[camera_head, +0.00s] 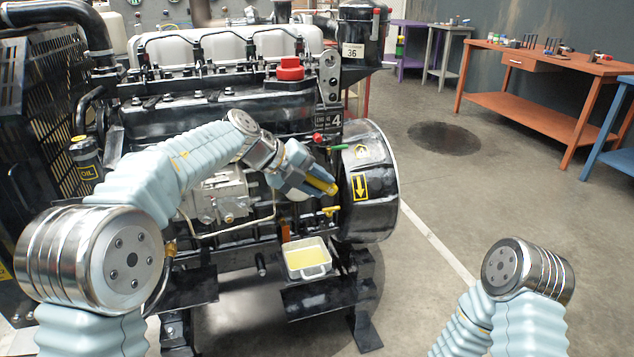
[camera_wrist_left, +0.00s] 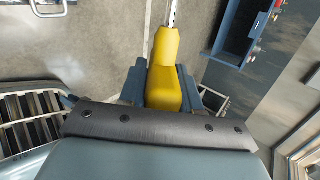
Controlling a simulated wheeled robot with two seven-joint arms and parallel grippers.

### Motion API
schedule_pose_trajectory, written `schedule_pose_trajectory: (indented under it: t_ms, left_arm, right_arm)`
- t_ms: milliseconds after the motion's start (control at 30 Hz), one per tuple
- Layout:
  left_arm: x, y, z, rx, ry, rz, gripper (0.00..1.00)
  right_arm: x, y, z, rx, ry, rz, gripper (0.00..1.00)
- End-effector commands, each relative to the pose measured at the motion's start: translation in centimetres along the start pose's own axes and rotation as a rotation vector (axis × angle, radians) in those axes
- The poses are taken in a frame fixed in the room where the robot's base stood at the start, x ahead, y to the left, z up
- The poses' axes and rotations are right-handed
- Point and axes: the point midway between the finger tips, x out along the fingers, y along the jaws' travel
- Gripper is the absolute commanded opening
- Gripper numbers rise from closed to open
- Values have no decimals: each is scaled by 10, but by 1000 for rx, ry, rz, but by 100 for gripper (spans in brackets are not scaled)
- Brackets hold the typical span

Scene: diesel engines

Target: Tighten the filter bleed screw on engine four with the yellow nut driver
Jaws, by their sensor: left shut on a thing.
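My left gripper (camera_head: 316,184) is shut on the yellow nut driver (camera_head: 322,186) in front of the engine, left of the round black drum with a yellow arrow label. In the left wrist view the yellow nut driver (camera_wrist_left: 165,75) sits between the left gripper's fingers (camera_wrist_left: 163,90) and points away from the wrist. Engine four (camera_head: 180,122) carries a plate with the number 4 (camera_head: 333,123). I cannot pick out the filter bleed screw for certain. My forearm and gripper hide part of the engine's front side. My right gripper is outside the head view.
A white tray of yellow liquid (camera_head: 305,244) sits below the gripper. A yellow tap (camera_head: 331,211) and a red knob (camera_head: 318,137) with a green lever (camera_head: 337,148) are close by. An orange workbench (camera_head: 535,65) stands at the far right. The floor between is open, with a dark stain (camera_head: 444,139).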

Motion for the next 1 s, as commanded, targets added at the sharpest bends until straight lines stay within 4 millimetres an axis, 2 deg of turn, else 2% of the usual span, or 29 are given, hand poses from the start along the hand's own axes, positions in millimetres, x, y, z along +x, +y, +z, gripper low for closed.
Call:
schedule_pose_trajectory:
  t_ms: [267, 700, 1000]
  left_arm:
    - [1, 0, -2, 0, 2, 0, 0]
    - [-1, -1, -19, 0, 0, -1, 0]
    - [-1, -1, -19, 0, -1, -2, 0]
  right_arm:
    - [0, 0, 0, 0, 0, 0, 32]
    - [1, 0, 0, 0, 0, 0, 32]
    - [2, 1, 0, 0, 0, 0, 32]
